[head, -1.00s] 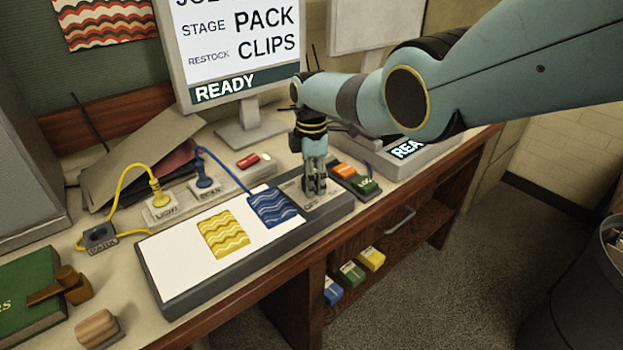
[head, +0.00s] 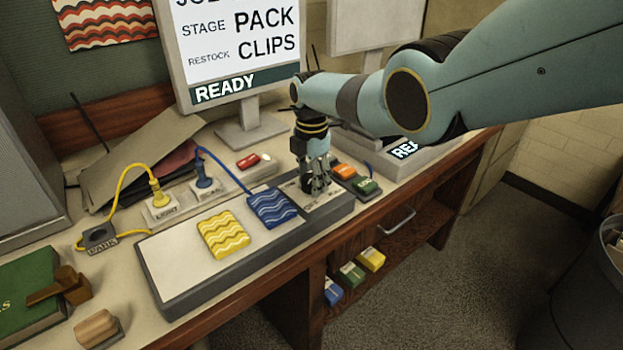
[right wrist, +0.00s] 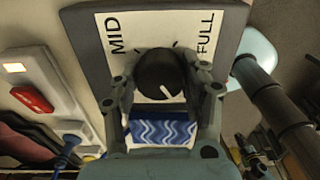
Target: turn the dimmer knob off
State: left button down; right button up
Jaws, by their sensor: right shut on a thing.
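My right gripper (head: 314,187) is down over the label plate at the right end of the light panel (head: 165,262). In the right wrist view, its two fingers (right wrist: 162,88) stand on either side of the round black dimmer knob (right wrist: 158,70) and are shut on it. The knob's white pointer line aims down and slightly right in that view, away from the MID and FULL marks on the plate (right wrist: 145,25). Any mark at the pointer's end is hidden by the gripper. The light panel's face looks dull beige.
A yellow wavy swatch (head: 223,234) and a blue one (head: 272,207) lie on the panel. Behind are the yellow plug (head: 158,195) and blue plug (head: 203,178). The READY screen (head: 240,60) stands behind.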

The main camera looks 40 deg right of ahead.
jog(key=shift+w, duration=0.1)
jog(key=o, duration=1.2)
jog(key=shift+c, duration=0.2)
notch_tip(320, 180, up, 12)
